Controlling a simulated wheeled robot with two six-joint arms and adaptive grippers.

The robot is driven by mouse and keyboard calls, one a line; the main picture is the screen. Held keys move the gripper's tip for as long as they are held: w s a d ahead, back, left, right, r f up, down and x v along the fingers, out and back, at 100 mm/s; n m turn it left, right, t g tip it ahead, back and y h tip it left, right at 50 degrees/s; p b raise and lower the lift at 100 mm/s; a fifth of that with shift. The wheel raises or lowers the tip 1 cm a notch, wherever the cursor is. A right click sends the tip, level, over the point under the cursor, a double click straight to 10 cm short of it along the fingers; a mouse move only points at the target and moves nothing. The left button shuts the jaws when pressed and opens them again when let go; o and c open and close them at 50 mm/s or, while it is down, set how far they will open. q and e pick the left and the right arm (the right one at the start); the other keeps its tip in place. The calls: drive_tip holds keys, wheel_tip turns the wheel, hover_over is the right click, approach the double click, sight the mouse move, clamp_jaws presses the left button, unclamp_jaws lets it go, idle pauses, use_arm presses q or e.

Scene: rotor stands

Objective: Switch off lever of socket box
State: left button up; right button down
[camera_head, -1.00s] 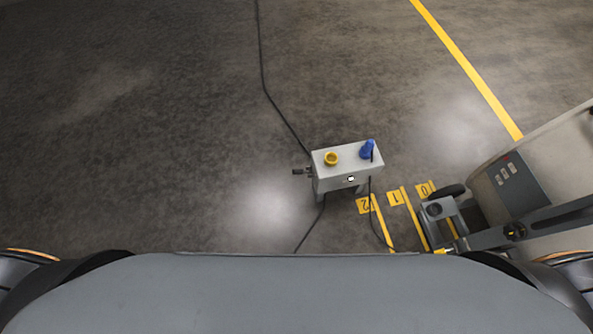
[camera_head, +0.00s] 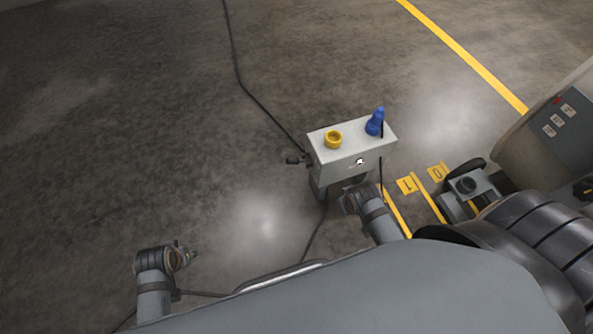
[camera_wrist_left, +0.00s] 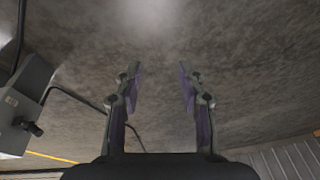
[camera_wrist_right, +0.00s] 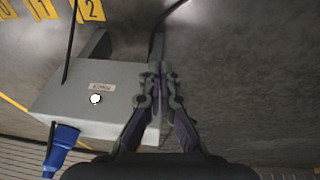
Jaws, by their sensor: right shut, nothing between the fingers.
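The socket box (camera_head: 345,157) is pale grey and stands on the floor. A dark lever (camera_head: 294,160) sticks out of its left side. In the left wrist view the box (camera_wrist_left: 22,100) is at the left edge, with a dark knob-like part (camera_wrist_left: 33,128) on its side. My left gripper (camera_wrist_left: 160,75) is open and empty, apart from the box. My right gripper (camera_wrist_right: 162,72) is shut and empty; in the right wrist view its fingers overlap the right end of the box (camera_wrist_right: 75,115). I cannot tell whether they touch it.
A yellow socket (camera_head: 333,139) and a blue plug (camera_head: 375,122) are on top of the box. Black cables (camera_head: 238,75) run over the floor. A grey machine (camera_head: 545,150) stands at the right beside yellow floor markers (camera_head: 407,185). The floor to the left is clear.

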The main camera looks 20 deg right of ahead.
use_arm(q)
drive_tip(key=w+d+r+t+h+b, duration=0.2)
drive_tip(key=w+d+r+t+b, duration=0.2)
drive_tip(key=w+r+t+b, duration=0.2)
drive_tip(key=w+r+t, duration=0.1)
drive_tip(key=w+t, duration=0.1)
drive_tip(key=t, duration=0.1)
drive_tip(key=shift+w+d, duration=0.25)
drive_tip(key=shift+d, duration=0.15)
use_arm(e)
drive_tip(key=w+a+r+m+t+y, duration=0.1)
drive_tip(key=w+t, duration=0.2)
drive_tip(key=w, duration=0.2)
drive_tip(key=w+a+r+m+t+y, duration=0.1)
drive_tip(key=w+t+y, duration=0.1)
drive_tip(key=w, duration=0.4)
drive_tip(key=w+a+r+m+t+y, duration=0.1)
drive_tip(key=w+r+t, duration=0.1)
drive_tip(key=w, duration=0.4)
drive_tip(key=shift+a+t+y, duration=0.25)
drive_tip(key=shift+t+y, duration=0.05)
drive_tip(key=shift+t, duration=0.6)
use_arm(q)
drive_tip(key=shift+r, duration=0.15)
